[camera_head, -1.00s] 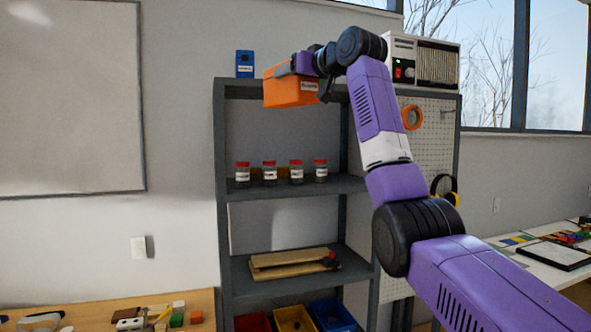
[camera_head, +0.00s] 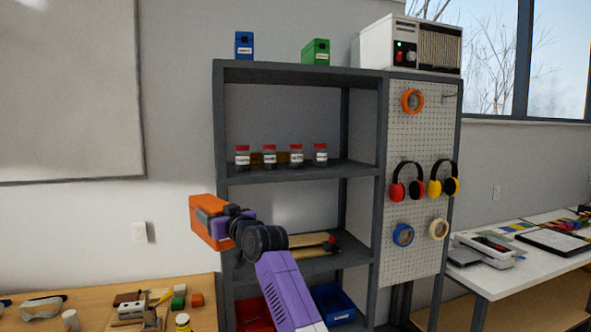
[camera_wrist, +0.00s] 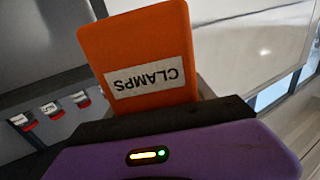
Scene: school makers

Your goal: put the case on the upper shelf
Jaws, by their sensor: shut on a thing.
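The orange case (camera_head: 209,222) is held in my gripper (camera_head: 229,222), left of the shelf unit in the head view and at about the height of its middle. In the wrist view the orange case (camera_wrist: 140,50) shows a white label reading CLAMPS, upside down. My gripper is shut on it; the fingertips are mostly hidden. The upper shelf (camera_head: 300,72) is the top board of the dark grey unit. A blue case (camera_head: 244,45) and a green case (camera_head: 316,51) stand on it with a gap between them.
A white heater-like box (camera_head: 408,46) stands at the right end of the top. Jars with red lids (camera_head: 269,155) fill part of the shelf below. A wooden bench (camera_head: 100,305) with small items lies at lower left. The pegboard (camera_head: 420,120) holds tape and ear defenders.

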